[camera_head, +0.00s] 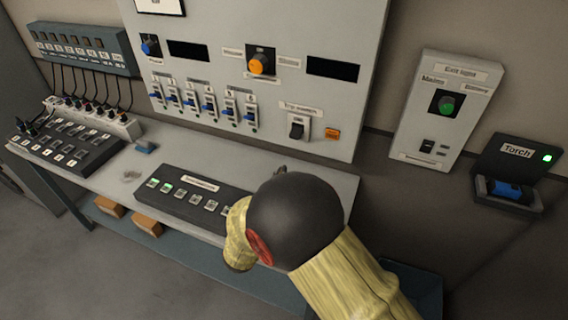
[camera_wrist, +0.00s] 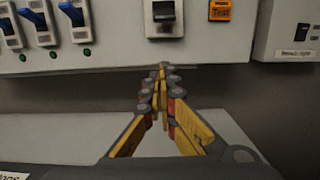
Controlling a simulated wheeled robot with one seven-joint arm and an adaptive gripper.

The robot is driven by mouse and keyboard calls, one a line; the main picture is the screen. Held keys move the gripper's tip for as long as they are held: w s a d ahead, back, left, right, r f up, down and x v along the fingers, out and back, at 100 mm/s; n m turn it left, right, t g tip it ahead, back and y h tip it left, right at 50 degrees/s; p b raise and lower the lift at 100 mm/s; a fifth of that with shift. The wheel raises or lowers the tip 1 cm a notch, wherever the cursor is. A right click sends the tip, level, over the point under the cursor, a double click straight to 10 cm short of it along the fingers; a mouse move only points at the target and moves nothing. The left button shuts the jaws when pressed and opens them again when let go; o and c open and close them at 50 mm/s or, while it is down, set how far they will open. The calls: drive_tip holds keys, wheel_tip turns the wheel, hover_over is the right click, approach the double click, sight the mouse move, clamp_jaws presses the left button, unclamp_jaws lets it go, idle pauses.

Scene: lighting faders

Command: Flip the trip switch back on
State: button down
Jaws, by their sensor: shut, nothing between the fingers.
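The trip switch (camera_head: 297,128) is a dark rocker on a white plate, low on the right of the grey wall panel. It also shows at the top middle of the wrist view (camera_wrist: 164,11), its upper part cut off by the frame edge. My gripper (camera_wrist: 162,68) is shut and empty, its yellow and dark fingers together. In the wrist view the tips appear just below the switch plate, apart from the rocker. In the head view my arm hides most of the gripper. An orange Test button (camera_wrist: 220,10) is right of the switch.
Several blue-levered breakers (camera_head: 203,103) are left of the switch. A black control box (camera_head: 188,195) lies on the bench (camera_head: 330,185) below. An exit light box (camera_head: 440,110) and a torch holder (camera_head: 512,172) are on the wall at right.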

sight(296, 145)
drive_tip(key=b+x, duration=0.2)
drive_tip(key=x, duration=0.7)
drive_tip(key=shift+w+d+r, duration=0.1)
drive_tip(key=r, duration=0.1)
drive_tip(key=s+r, duration=0.1)
drive_tip(key=r, duration=0.1)
drive_tip(key=shift+s+a+r+b, duration=0.15)
drive_tip(key=shift+s+a+b, duration=0.2)
drive_tip(key=shift+s, duration=0.05)
drive_tip(key=shift+r+p, duration=0.15)
drive_tip(key=shift+p, duration=0.2)
drive_tip(key=shift+s+r+g+p, duration=0.1)
drive_tip(key=shift+s+g+p, duration=0.1)
drive_tip(key=shift+g+p, duration=0.3)
